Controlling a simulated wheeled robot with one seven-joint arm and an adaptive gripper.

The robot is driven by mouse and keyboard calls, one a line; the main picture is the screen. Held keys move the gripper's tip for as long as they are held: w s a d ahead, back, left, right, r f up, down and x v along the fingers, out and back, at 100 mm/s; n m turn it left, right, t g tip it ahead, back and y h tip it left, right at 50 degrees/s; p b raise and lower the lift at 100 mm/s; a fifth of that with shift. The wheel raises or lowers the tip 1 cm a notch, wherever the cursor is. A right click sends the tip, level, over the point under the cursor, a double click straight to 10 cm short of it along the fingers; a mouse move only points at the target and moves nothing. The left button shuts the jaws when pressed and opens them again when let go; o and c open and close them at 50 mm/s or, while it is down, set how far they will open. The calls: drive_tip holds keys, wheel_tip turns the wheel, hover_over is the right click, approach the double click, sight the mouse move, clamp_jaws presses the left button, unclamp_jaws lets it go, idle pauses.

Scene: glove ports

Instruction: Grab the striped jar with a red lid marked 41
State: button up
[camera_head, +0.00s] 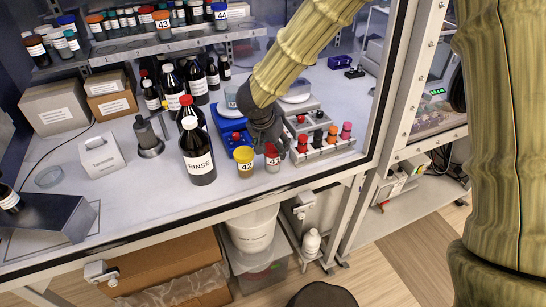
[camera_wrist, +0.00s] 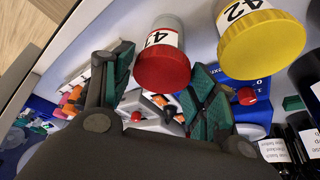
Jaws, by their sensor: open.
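The jar marked 41 (camera_head: 272,161) stands upright on the bench near the front edge, partly hidden by my gripper (camera_head: 273,143). In the wrist view the jar (camera_wrist: 160,55) has a red lid, a pale body and a white label reading 41; stripes are not clear. My gripper (camera_wrist: 163,75) is open there, its green-padded fingers on either side of the red lid. Whether they touch the lid I cannot tell. A yellow-lidded jar marked 42 (camera_head: 244,162) stands just left of it, also seen close by in the wrist view (camera_wrist: 262,42).
A dark RINSE bottle (camera_head: 198,155) stands left of jar 42. A blue device (camera_head: 228,122) is behind the jars. A shelf of jars (camera_head: 170,45) runs along the back.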

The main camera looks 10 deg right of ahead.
drive_tip(key=shift+p+x, duration=0.9)
drive_tip(key=shift+x, duration=1.75)
drive_tip(key=c, duration=0.8)
